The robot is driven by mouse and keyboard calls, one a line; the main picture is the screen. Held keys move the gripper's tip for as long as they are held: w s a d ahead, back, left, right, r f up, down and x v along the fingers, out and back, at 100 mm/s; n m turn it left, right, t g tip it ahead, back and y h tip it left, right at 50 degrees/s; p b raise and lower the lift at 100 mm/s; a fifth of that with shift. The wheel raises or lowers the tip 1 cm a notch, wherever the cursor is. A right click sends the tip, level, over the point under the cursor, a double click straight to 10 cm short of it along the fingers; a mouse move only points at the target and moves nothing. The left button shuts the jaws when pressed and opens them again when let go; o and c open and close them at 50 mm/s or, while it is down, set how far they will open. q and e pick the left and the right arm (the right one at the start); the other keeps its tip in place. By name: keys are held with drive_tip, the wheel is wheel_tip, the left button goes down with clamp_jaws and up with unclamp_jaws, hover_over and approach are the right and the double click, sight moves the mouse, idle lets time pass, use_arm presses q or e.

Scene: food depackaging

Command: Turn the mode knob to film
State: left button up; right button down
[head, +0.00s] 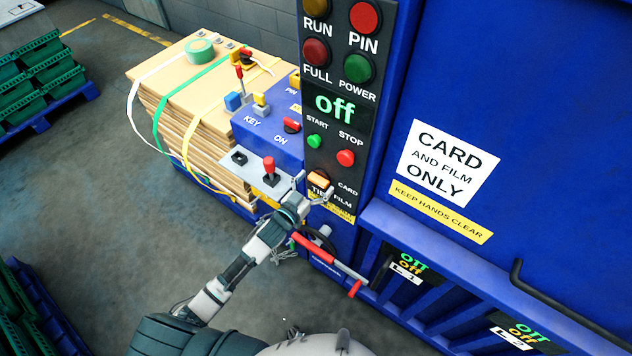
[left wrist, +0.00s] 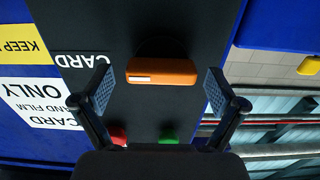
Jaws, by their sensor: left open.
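The mode knob (head: 318,179) is an orange bar low on the black control panel, with the labels TIE, CARD and FILM around it. In the left wrist view the knob (left wrist: 162,71) lies level, its white mark at the left end, on the side of the CARD label (left wrist: 82,61). My left gripper (head: 315,187) is at the knob. Its fingers (left wrist: 159,90) are open, one on each side of the knob, with a gap on both sides. The FILM label (head: 342,201) shows below right of the knob. My right gripper is not in view.
The green start button (head: 314,141) and red stop button (head: 346,157) sit just above the knob; the display (head: 336,106) reads off. A red-knobbed lever (head: 269,168) stands to the left. A red-handled bar (head: 318,251) is below. Strapped card (head: 165,100) stands at back left.

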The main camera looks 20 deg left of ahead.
use_arm(q)
drive_tip(key=shift+a, duration=0.1)
drive_tip(key=shift+c, duration=0.3)
drive_tip(key=c, duration=1.1)
drive_tip(key=shift+r+m, duration=0.1)
drive_tip(key=shift+m, duration=0.3)
drive_tip(key=m+p, duration=0.1)
drive_tip(key=m, duration=0.2)
drive_tip(key=shift+p, duration=0.4)
drive_tip(key=m+p, duration=0.1)
drive_tip(key=m, duration=0.3)
drive_tip(key=shift+m, duration=0.4)
drive_tip(key=o, duration=1.2)
drive_tip(key=shift+c, duration=0.2)
